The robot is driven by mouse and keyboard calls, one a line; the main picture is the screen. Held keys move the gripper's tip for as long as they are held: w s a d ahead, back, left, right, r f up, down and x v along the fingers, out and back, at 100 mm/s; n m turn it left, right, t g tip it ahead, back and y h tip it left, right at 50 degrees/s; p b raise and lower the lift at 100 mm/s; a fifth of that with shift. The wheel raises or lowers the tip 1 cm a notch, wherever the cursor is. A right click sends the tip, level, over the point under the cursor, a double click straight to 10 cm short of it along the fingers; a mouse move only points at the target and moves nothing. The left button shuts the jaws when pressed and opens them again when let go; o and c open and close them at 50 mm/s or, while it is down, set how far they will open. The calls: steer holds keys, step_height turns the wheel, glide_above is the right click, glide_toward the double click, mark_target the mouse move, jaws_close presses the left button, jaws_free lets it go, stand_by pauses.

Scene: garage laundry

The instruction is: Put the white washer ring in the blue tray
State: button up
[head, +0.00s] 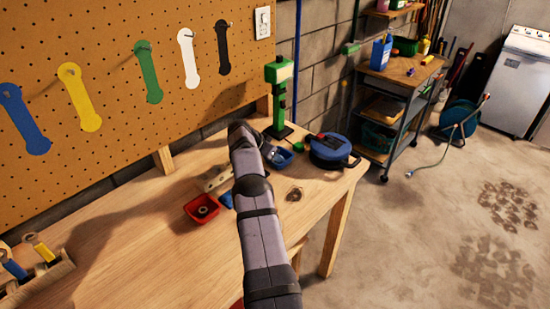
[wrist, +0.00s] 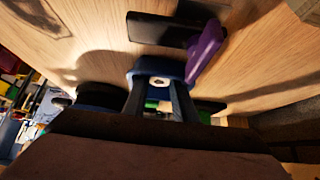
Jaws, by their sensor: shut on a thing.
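My gripper (wrist: 159,92) is shut on the white washer ring (wrist: 166,81), which shows between the two dark fingertips in the wrist view. The blue tray (wrist: 148,65) is right behind the fingertips there, and the ring overlaps it in the picture. I cannot tell whether the ring touches the tray. In the head view the blue tray (head: 284,158) is on the workbench just right of my arm's end, partly hidden. The ring cannot be made out in the head view.
A green stand (head: 279,105) rises behind the blue tray. A blue round reel (head: 325,152) sits to its right. A dark plate (wrist: 150,28) and a purple piece (wrist: 205,48) are nearby.

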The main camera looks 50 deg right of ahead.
steer(key=o, duration=0.8)
steer(key=shift+r, duration=0.1)
steer(key=shift+r+p, duration=0.1)
steer(key=shift+p, duration=0.25)
steer(key=shift+b+v, duration=0.65)
steer(key=shift+v, duration=0.4)
steer(key=b+v, duration=0.3)
steer(key=v, duration=0.6)
steer(key=shift+a+r, duration=0.3)
steer(key=shift+a, duration=0.05)
